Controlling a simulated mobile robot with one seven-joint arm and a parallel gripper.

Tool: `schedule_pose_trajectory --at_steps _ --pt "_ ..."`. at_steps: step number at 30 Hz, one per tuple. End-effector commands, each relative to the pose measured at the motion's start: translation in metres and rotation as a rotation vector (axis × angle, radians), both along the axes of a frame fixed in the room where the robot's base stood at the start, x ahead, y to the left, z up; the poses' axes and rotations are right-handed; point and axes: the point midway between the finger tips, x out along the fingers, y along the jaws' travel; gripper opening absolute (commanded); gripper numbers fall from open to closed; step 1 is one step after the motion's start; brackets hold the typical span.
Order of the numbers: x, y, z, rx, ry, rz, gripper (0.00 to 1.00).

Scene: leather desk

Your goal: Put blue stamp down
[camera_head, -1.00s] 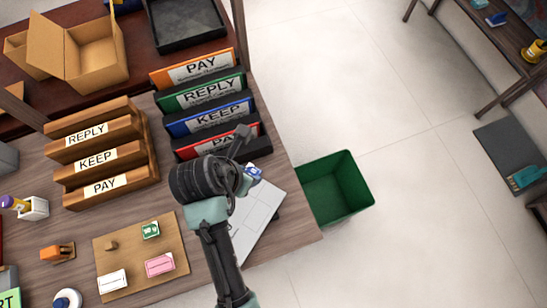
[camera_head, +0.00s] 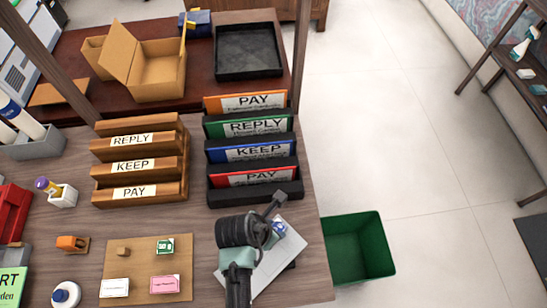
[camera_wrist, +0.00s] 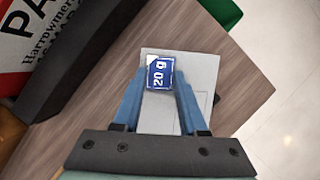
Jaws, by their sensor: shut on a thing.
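The blue stamp (camera_wrist: 160,75) shows a blue face marked "20 g" in the wrist view, between the tips of my gripper (camera_wrist: 160,92). My gripper is shut on it. In the head view the stamp (camera_head: 279,228) shows as a small blue and white piece at my gripper (camera_head: 270,232), above a pale flat sheet (camera_head: 290,262) on the desk's right part. The sheet (camera_wrist: 205,75) also lies behind the stamp in the wrist view. I cannot tell whether the stamp touches the sheet.
A cork-coloured board (camera_head: 133,258) with several small cards lies left of my gripper. A black rack with coloured folders (camera_head: 252,178) stands behind it, beside a wooden sorter (camera_head: 140,167). A green bin (camera_head: 360,250) stands past the desk's right edge.

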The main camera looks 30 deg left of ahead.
Motion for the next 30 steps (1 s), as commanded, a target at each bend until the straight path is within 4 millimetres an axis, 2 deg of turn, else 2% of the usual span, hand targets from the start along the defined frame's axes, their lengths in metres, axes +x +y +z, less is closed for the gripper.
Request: schedule_pose_trajectory --at_steps 4,5,9,20,26,30 --pt "0.000 0.000 -0.003 -0.001 0.001 0.000 0.00" --pt "0.000 0.000 -0.003 0.000 0.000 0.000 0.47" --pt "0.000 0.000 -0.002 0.000 0.000 0.000 0.72" --pt "0.000 0.000 0.002 0.001 -0.001 0.000 0.72" --pt "-0.010 0.004 0.029 0.001 -0.002 0.002 0.72" --pt "-0.021 0.007 0.058 0.001 -0.004 0.002 0.72"
